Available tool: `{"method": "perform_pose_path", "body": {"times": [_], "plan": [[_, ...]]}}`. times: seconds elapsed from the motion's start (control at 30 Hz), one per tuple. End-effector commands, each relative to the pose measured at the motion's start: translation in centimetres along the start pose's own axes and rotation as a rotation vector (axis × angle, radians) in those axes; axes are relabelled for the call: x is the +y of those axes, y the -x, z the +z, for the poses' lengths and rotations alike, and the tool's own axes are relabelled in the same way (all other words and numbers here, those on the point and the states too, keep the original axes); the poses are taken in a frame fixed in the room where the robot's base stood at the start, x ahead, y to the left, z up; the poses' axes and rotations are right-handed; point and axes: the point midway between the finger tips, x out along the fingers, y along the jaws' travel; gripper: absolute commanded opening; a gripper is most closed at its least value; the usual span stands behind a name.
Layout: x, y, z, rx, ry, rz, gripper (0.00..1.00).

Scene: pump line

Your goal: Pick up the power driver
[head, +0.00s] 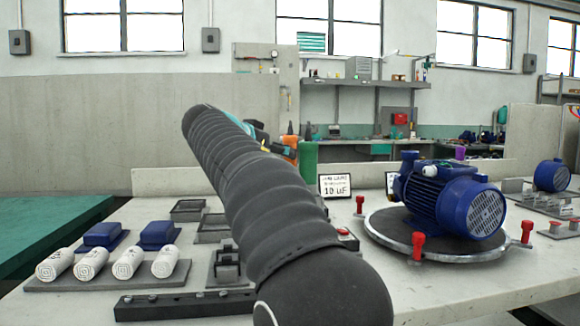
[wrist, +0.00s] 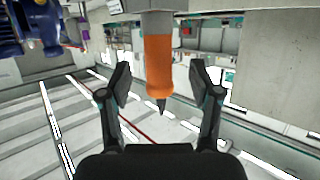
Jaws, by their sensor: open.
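An orange tool with a dark pointed tip and a grey lower body, which looks like the power driver (wrist: 159,65), shows in the wrist view. That view appears upside down, so the tip points up. My gripper (wrist: 160,76) is open, with one finger on each side of the tool in the picture. A gap shows on both sides, and I cannot tell its depth between the fingers. In the head view, a bit of orange (head: 290,142) shows behind my arm beside a green cylinder (head: 308,157). My arm hides most of the gripper there.
A blue motor (head: 448,192) sits on a round plate (head: 385,235) with red clamps, right of my arm. White rolls (head: 128,262), blue blocks (head: 103,236) and grey trays (head: 187,210) lie to the left. A small sign (head: 335,186) stands behind.

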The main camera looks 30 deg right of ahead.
Motion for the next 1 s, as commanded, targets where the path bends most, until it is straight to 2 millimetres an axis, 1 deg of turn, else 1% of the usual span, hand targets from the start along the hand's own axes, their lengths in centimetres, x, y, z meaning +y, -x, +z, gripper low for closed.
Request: {"method": "perform_pose_path", "body": {"times": [0.17,0.27,0.4,0.5,0.73,0.77,0.8,0.87,0.9,1.0], "plan": [[0.1,-0.9,0.0,0.0,0.0,0.002,0.63],[0.2,-2.1,0.0,0.0,0.0,0.003,0.63],[0.2,-4.2,0.0,0.0,0.0,0.003,0.63],[0.2,-5.1,0.0,0.0,0.0,0.002,0.63],[0.2,-5.3,0.0,0.001,0.0,-0.001,0.63],[0.2,-5.3,0.0,0.001,0.0,0.0,0.58],[0.2,-5.3,0.0,0.001,0.0,0.0,0.48],[0.2,-5.3,0.0,0.001,0.0,0.0,0.33],[0.2,-5.3,0.0,0.001,0.0,0.0,0.23],[0.2,-5.3,0.0,0.0,0.0,0.0,0.0]]}}
